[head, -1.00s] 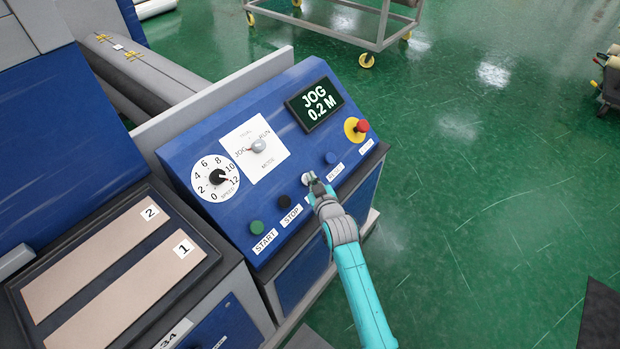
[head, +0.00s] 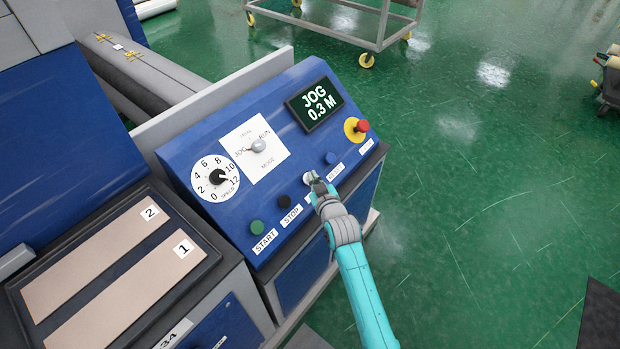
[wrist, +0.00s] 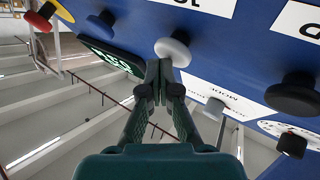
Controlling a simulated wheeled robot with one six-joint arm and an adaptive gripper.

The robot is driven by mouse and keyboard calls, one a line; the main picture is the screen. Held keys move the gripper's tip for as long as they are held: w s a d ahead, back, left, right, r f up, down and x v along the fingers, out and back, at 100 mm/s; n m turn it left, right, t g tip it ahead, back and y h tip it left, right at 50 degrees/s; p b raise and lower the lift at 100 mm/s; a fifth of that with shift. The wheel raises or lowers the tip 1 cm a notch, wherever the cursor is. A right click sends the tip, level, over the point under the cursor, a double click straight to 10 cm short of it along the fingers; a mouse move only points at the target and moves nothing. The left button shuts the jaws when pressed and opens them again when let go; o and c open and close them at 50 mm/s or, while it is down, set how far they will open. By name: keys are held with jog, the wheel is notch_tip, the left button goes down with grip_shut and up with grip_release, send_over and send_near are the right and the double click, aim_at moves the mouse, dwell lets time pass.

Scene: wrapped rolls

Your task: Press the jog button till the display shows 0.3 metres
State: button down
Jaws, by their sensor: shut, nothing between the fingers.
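The display (head: 315,104) on the blue control panel reads "JOG 0.3 M". The pale jog button (head: 308,178) sits between the black STOP button and a blue button, partly hidden by my gripper (head: 318,186); its label is covered. In the wrist view the button (wrist: 173,50) is a grey knob right beside the tips of my gripper (wrist: 158,68). The gripper's fingers are closed together and empty. I cannot tell whether the tips touch the button. The mode selector (head: 258,146) points toward JOG.
The panel also holds a green START button (head: 257,228), the black STOP button (head: 283,201), the blue button (head: 330,158), a red emergency knob (head: 362,126) and a speed dial (head: 216,177). A wheeled cart (head: 340,40) stands behind.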

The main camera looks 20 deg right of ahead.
jog(key=shift+s+d+r, duration=0.2)
jog(key=shift+s+r, duration=0.15)
jog(key=shift+r, duration=0.1)
jog(key=s+r, duration=0.1)
jog(key=d+r, duration=0.1)
jog(key=s+d+r, duration=0.1)
jog(key=r, duration=0.1)
jog(key=shift+s, duration=0.3)
dwell(0.9)
jog(key=s+f+m, duration=0.1)
jog(key=s+f, duration=0.3)
jog(key=s, duration=0.9)
jog(key=s+f+m, duration=0.1)
jog(key=s+f, duration=0.3)
jog(key=s, duration=1)
jog(key=s+r, duration=0.5)
jog(key=s, duration=0.7)
jog(key=s+r+m, duration=0.1)
jog(key=s+r, duration=0.4)
jog(key=s, duration=0.8)
jog(key=shift+a+r+m+g+h, duration=0.3)
jog(key=shift+r+h, duration=0.05)
jog(key=shift+h, duration=0.05)
